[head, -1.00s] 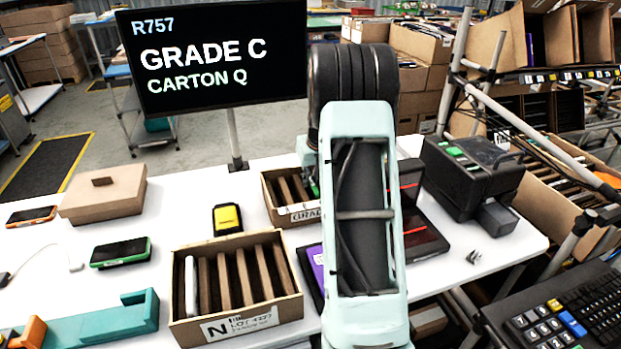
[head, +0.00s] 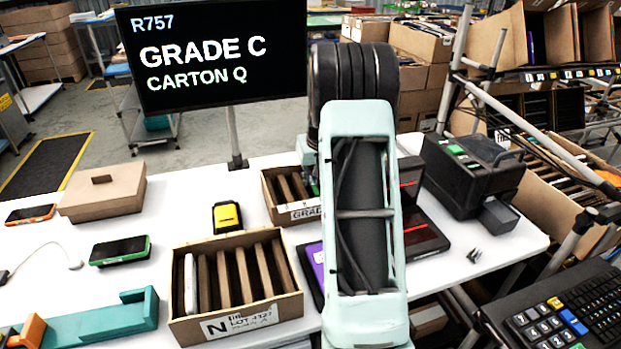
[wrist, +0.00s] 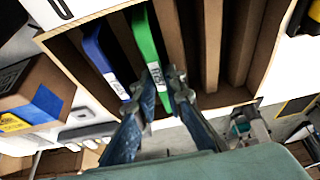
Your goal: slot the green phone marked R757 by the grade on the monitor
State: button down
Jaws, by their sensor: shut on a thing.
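The monitor (head: 212,55) reads R757, GRADE C, CARTON Q. In the wrist view my gripper (wrist: 165,90) is shut on a green phone (wrist: 147,38) with a white label too small to read. The phone is on edge among the dividers of a carton (wrist: 95,18); how deep it sits is unclear. A blue phone (wrist: 104,60) stands in a slot to its left. In the head view my arm hides the gripper, by the back carton (head: 306,212), whose label is partly covered. Another green-edged phone (head: 120,251) lies flat on the table.
A front carton (head: 238,322) marked N holds a white phone (head: 190,284) in its left slot. A yellow-and-black device (head: 227,217), a lidded brown box (head: 103,193) and an orange phone (head: 31,214) lie on the table. A black machine (head: 470,178) stands right of my arm.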

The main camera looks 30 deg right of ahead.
dwell(0.4)
jog(key=c, duration=1.9)
grip_release()
jog(key=shift+f, duration=0.1)
jog(key=v, duration=1.2)
notch_tip(320, 180, up, 7)
jog(key=p, duration=0.5)
